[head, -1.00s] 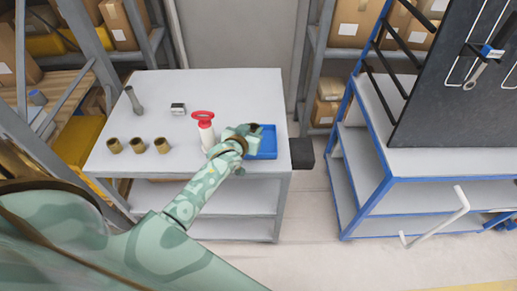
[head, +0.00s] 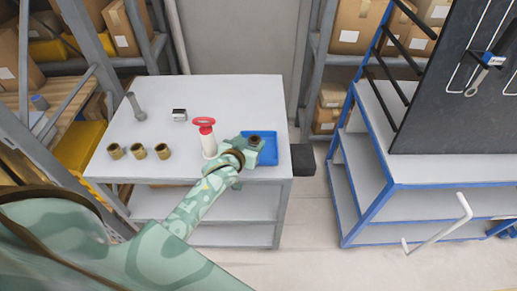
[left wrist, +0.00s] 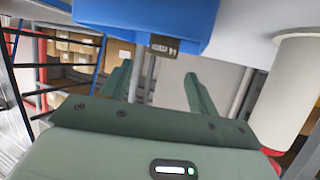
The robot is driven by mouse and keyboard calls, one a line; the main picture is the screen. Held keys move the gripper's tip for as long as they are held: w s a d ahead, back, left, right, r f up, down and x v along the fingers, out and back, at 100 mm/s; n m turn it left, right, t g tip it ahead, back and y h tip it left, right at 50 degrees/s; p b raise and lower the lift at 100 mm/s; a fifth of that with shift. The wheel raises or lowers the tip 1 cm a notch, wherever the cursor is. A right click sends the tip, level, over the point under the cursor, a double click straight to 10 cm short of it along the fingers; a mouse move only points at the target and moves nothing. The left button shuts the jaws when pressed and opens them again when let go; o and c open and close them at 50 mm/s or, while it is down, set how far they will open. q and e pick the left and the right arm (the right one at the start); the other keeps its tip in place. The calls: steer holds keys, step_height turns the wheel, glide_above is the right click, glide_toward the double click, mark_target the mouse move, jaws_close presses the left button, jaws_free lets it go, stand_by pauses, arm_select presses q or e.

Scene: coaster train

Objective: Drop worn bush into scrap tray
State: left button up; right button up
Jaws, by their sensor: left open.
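The worn bush (head: 255,140) shows in the head view as a dark brown ring over the left part of the blue scrap tray (head: 269,151); it appears to lie in the tray. My left gripper (head: 243,147) is at the tray's near left side, open, close beside the bush. In the left wrist view the gripper's two fingers (left wrist: 159,88) stand apart with nothing between them. The tray (left wrist: 180,15) fills the top of that view, with a small dark label on its edge. The bush is hidden there. My right gripper is not in view.
A white cylinder with a red top (head: 207,138) stands just left of the gripper. Three brass bushes (head: 138,151), a grey pin (head: 134,106) and a small block (head: 179,115) are on the table (head: 235,100). A dark box (head: 302,160) adjoins its right edge.

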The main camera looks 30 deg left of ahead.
arm_select(q)
steer(key=p+v, duration=0.2)
steer(key=v, duration=1.1)
steer(key=shift+s, duration=0.15)
steer(key=s+d+f+m+g+h, duration=0.1)
steer(key=s+d+f+g, duration=0.1)
steer(key=s+f, duration=0.5)
steer(key=s+d+f+m+g+b, duration=0.1)
steer(key=s+d+f+g, duration=0.15)
steer(key=f, duration=0.95)
steer(key=s+d+f+m+g+h, duration=0.1)
steer(key=s+f+m+g, duration=0.1)
steer(key=s+f, duration=0.5)
steer(key=s+f+m+g+b, duration=0.1)
steer(key=s+f+g+b, duration=0.2)
steer(key=s+f, duration=1.4)
steer(key=s+g, duration=0.2)
steer(key=g, duration=0.1)
steer(key=shift+s+a+m+b, duration=0.15)
steer(key=shift+s+m+b, duration=0.15)
steer(key=shift+m+b, duration=0.1)
